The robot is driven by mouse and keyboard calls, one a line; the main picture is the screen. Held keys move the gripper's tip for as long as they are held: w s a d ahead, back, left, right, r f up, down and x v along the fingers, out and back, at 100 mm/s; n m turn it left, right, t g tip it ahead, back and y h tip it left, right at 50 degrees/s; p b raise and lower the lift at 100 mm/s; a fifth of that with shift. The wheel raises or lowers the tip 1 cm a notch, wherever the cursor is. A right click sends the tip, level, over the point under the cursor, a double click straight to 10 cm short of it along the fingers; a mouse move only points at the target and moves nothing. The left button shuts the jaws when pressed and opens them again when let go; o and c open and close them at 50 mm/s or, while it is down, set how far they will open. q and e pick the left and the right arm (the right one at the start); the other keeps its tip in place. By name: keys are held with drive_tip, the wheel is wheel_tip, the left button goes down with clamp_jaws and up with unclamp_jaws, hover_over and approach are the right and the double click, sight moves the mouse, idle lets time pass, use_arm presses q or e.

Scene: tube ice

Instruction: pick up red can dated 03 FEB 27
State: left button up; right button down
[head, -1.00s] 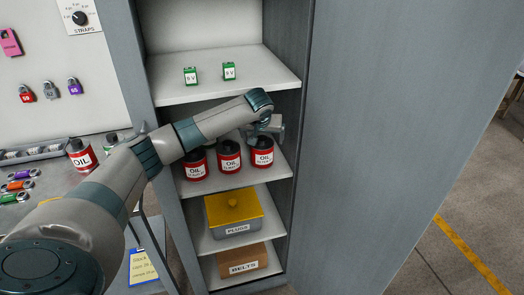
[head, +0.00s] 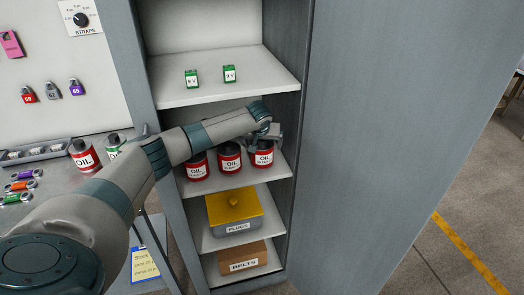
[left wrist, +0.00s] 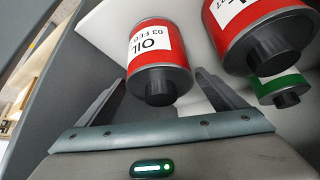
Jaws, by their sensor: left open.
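Three red oil cans with dark caps stand in a row on the cabinet's middle shelf in the head view: the left can (head: 197,167), the middle can (head: 230,157) and the right can (head: 263,155). Their dates are too small to read there. My left gripper (head: 264,140) is at the upper part of the right can. In the left wrist view, the open fingers of my left gripper (left wrist: 164,92) lie on either side of a red can (left wrist: 158,68) whose label reads "OIL 03 FEB"; the year is cut off. Another red can (left wrist: 262,35) is beside it.
A green can (left wrist: 283,85) shows beyond the right finger. Two green 9 V boxes (head: 210,75) stand on the shelf above; a yellow-lidded PLUGS bin (head: 233,210) and a BELTS box (head: 243,259) are below.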

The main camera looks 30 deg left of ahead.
use_arm(q)
drive_tip(key=shift+x, duration=1.25)
drive_tip(key=c, duration=1.6)
drive_tip(key=shift+r, duration=0.15)
drive_tip(key=shift+r+b, duration=0.3)
drive_tip(key=shift+r, duration=0.3)
drive_tip(key=shift+s+d+r+b, duration=0.1)
drive_tip(key=shift+s+d+b, duration=1)
drive_tip(key=shift+s, duration=1.55)
drive_tip(key=shift+s+d+f+b, duration=0.1)
drive_tip(key=shift+s+d+b, duration=0.5)
drive_tip(key=shift+s+d, duration=1.55)
drive_tip(key=shift+s+d+r+b, duration=0.1)
drive_tip(key=shift+s+d+b, duration=0.75)
drive_tip(key=shift+s, duration=2.35)
